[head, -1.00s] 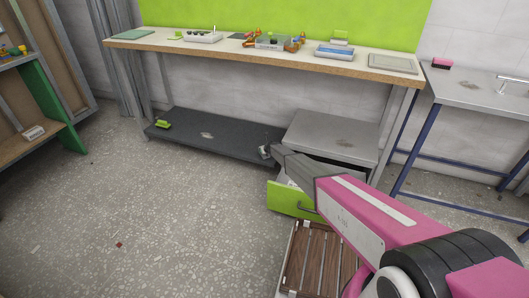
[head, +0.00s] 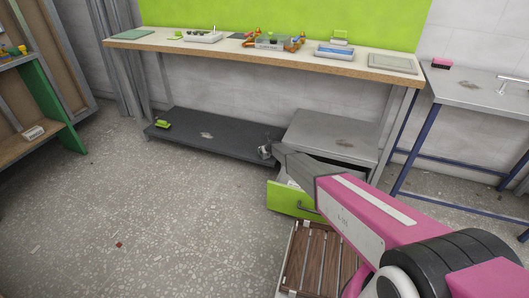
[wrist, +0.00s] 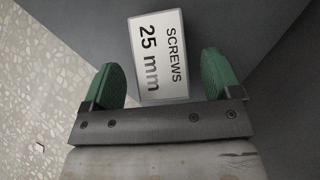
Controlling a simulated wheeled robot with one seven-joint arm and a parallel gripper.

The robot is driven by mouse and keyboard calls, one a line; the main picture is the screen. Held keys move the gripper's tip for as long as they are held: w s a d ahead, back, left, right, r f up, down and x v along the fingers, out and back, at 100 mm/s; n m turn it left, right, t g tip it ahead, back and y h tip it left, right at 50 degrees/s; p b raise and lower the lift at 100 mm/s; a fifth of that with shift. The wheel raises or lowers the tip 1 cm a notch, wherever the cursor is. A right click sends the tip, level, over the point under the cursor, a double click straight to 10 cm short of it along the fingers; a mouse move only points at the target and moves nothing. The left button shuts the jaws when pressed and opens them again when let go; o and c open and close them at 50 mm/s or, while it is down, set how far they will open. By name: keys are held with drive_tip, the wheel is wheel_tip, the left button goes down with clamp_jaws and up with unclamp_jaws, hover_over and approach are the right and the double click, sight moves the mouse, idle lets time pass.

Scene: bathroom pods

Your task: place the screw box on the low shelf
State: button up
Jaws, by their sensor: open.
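The screw box (wrist: 158,75), with a white label reading "SCREWS 25 mm", lies between the two green fingers of my gripper (wrist: 160,60) in the wrist view. The fingers are spread, with a gap visible on each side of the box. In the head view my gripper (head: 265,150) is small and low over the right end of the dark grey low shelf (head: 222,143) under the workbench. The box cannot be made out clearly there. The wrist view shows dark grey surfaces around the box; whether it rests fully on the shelf is hard to tell.
A grey cabinet (head: 333,136) with an open green drawer (head: 292,199) stands just right of the shelf end. A green item (head: 163,124) lies at the shelf's left end. A slatted wooden crate (head: 318,258) is on the floor in front. The shelf's middle is mostly clear.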

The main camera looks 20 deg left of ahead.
drive_tip(key=v, duration=0.9)
drive_tip(key=shift+r, duration=0.2)
drive_tip(key=shift+s, duration=0.1)
idle(0.6)
